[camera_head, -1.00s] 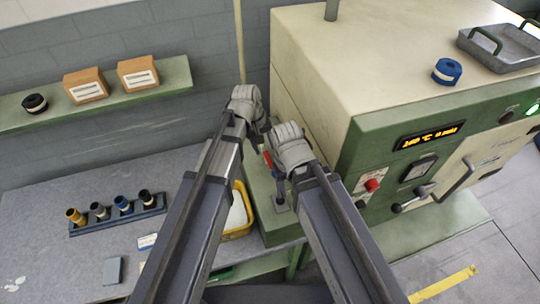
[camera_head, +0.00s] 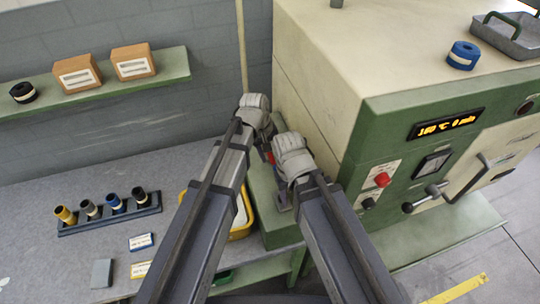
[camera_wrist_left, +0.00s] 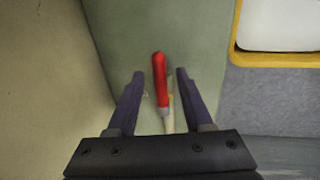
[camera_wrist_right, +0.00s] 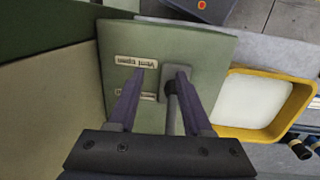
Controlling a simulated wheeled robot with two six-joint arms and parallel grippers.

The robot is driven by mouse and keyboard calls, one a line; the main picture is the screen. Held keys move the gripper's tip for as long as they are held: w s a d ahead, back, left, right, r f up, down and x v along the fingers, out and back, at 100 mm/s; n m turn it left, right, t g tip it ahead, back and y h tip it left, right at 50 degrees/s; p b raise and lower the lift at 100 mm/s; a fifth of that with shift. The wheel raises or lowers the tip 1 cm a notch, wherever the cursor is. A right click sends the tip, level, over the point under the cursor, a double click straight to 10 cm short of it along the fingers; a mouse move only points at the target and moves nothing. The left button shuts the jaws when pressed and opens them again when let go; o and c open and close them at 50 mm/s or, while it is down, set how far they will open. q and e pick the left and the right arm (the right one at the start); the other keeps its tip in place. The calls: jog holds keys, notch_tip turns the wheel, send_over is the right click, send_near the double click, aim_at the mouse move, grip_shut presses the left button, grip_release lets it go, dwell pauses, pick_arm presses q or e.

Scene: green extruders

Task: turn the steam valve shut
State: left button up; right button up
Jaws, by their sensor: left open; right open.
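The steam valve's red lever handle (camera_head: 269,157) shows in the head view just under my left gripper (camera_head: 268,143), partly hidden by it. In the left wrist view, the red handle (camera_wrist_left: 159,80) lies lengthwise between the open fingers of my left gripper (camera_wrist_left: 160,73), with a gap on both sides. My right gripper (camera_wrist_right: 162,68) is open. In the right wrist view, a grey rod with a dark collar (camera_wrist_right: 172,88) shows at its right finger, on a green stand (camera_wrist_right: 205,50). I cannot tell whether the finger touches it.
The large cream and green machine (camera_head: 340,70) stands close to the right of both grippers. A yellow-rimmed tray (camera_head: 242,233) is on the grey bench (camera_head: 60,190) at left. A rack of fittings (camera_head: 110,218) stands farther left. A green shelf (camera_head: 140,94) runs along the wall.

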pick_arm(q)
grip_shut()
dwell(1.4)
